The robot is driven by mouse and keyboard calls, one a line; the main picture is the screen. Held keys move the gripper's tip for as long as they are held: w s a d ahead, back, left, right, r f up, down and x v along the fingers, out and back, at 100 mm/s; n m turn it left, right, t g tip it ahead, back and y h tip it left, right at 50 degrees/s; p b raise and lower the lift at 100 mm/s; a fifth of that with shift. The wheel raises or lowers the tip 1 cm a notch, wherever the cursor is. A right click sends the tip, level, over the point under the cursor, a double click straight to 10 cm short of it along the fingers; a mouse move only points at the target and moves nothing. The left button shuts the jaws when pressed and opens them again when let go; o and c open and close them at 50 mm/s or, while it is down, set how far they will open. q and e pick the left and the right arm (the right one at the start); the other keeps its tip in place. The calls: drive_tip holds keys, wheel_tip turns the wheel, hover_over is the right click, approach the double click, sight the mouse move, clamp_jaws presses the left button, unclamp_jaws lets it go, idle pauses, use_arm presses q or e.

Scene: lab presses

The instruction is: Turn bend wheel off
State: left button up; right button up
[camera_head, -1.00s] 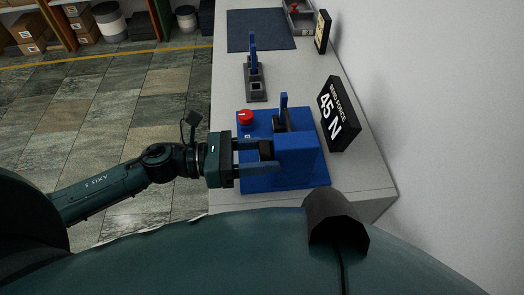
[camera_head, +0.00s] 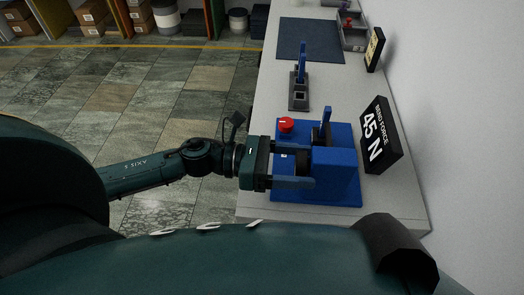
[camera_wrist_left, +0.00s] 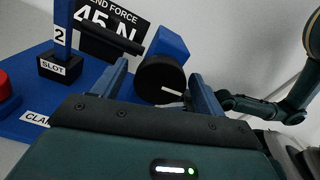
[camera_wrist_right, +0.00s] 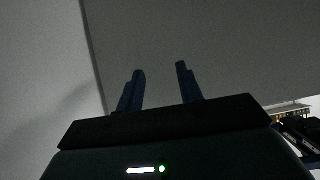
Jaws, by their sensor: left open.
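The bend wheel is a black round knob with a white mark (camera_wrist_left: 161,80) on the blue press (camera_head: 335,170). In the head view the wheel (camera_head: 303,157) shows dark between the fingers of my left gripper (camera_head: 302,163). In the left wrist view my left gripper (camera_wrist_left: 163,88) is open, one finger on each side of the wheel. I cannot tell whether the fingers touch it. My right gripper (camera_wrist_right: 160,88) shows only in its own wrist view, with its fingers apart and nothing between them.
A black sign (camera_head: 380,135) reads "BEND FORCE 45 N" beside the press. A red button (camera_head: 286,125) and an upright blue lever (camera_head: 326,117) are on the press. A second blue-handled device (camera_head: 299,88) stands behind on the grey bench (camera_head: 262,105). A wall is to the right.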

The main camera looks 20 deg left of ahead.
use_arm(q)
drive_tip(key=shift+s+a+f, duration=0.1)
drive_tip(key=shift+a+f, duration=0.05)
drive_tip(key=shift+a, duration=0.15)
drive_tip(key=b+v, duration=0.3)
drive_tip(key=v, duration=0.9)
drive_tip(key=shift+a, duration=0.25)
use_arm(e)
drive_tip(key=shift+w+a+f+n+y, duration=0.2)
drive_tip(key=shift+a+n+y, duration=0.1)
drive_tip(key=shift+a, duration=0.35)
use_arm(q)
drive_tip(key=w+d+m+b, duration=0.1)
drive_tip(key=d+b, duration=0.1)
drive_tip(key=d, duration=0.2)
drive_tip(key=w+d+m+b, duration=0.2)
drive_tip(key=d, duration=0.3)
drive_tip(key=w+d+m+b, duration=0.1)
drive_tip(key=d+b, duration=0.1)
drive_tip(key=d, duration=0.2)
drive_tip(key=shift+w+d+r+m, duration=0.2)
drive_tip(key=shift+r+m, duration=0.1)
drive_tip(key=shift+r, duration=0.1)
drive_tip(key=shift+d+f, duration=0.15)
drive_tip(key=shift+d, duration=0.15)
use_arm(e)
drive_tip(key=f, duration=0.2)
drive_tip(key=a+f+m+t, duration=0.1)
drive_tip(key=shift+w+f, duration=0.2)
drive_tip(key=shift+w, duration=0.05)
